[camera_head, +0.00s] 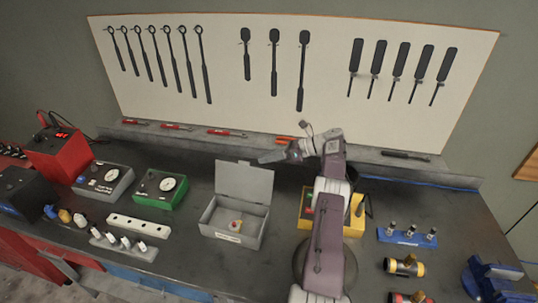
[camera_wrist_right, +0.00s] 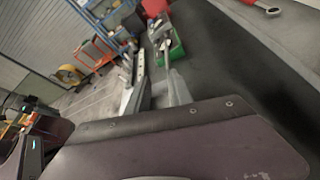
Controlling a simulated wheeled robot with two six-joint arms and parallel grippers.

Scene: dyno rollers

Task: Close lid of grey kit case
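The grey kit case (camera_head: 207,216) stands on the workbench in the middle of the head view. Its lid (camera_head: 244,182) is up, standing roughly upright at the back edge. A small item with red and yellow parts (camera_head: 236,225) lies inside. My right gripper (camera_head: 266,158) is behind and above the lid's top right corner, pointing left. It looks narrow there, and I cannot tell whether its fingers are open or touch the lid. In the right wrist view a large dark purple part fills the bottom and the case is not clearly readable. My left gripper is not in view.
A green-based meter box (camera_head: 160,189) and a white strip (camera_head: 140,226) stand left of the case. A yellow box (camera_head: 306,202) stands to its right, partly behind my right arm. A blue rack (camera_head: 407,236) is farther right. Bare bench lies in front of the case.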

